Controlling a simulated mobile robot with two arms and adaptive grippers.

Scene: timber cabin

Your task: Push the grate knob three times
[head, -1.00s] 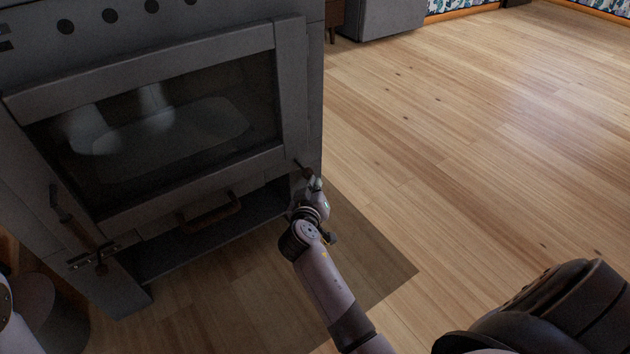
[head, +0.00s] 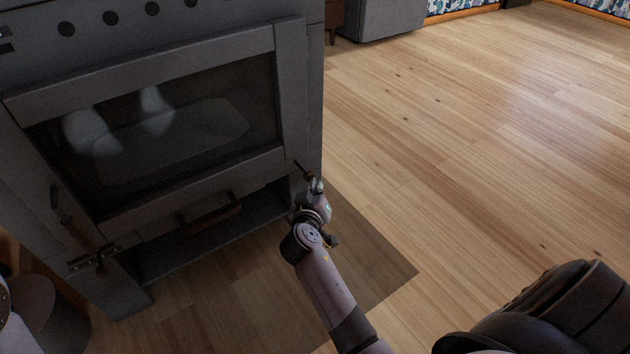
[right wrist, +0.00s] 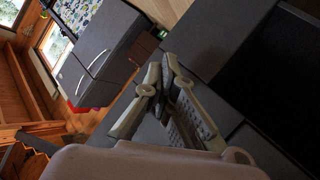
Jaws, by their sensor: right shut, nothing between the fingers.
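The stove (head: 295,100) stands at the left of the head view. A small dark brown knob (head: 301,168), which looks like the grate knob, sticks out low at its right front corner. My right gripper (head: 315,185) is shut and empty just in front of and below this knob. I cannot tell whether they touch. In the right wrist view my right gripper's fingertips (right wrist: 162,75) are together, and the knob cannot be made out. My left gripper is out of view.
The stove's glass door (head: 200,110) is shut. A brown handle (head: 210,214) sits below it, and a latch (head: 92,260) is at the lower left. Wooden floor (head: 470,130) is open to the right. A grey cabinet (head: 380,18) stands at the back.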

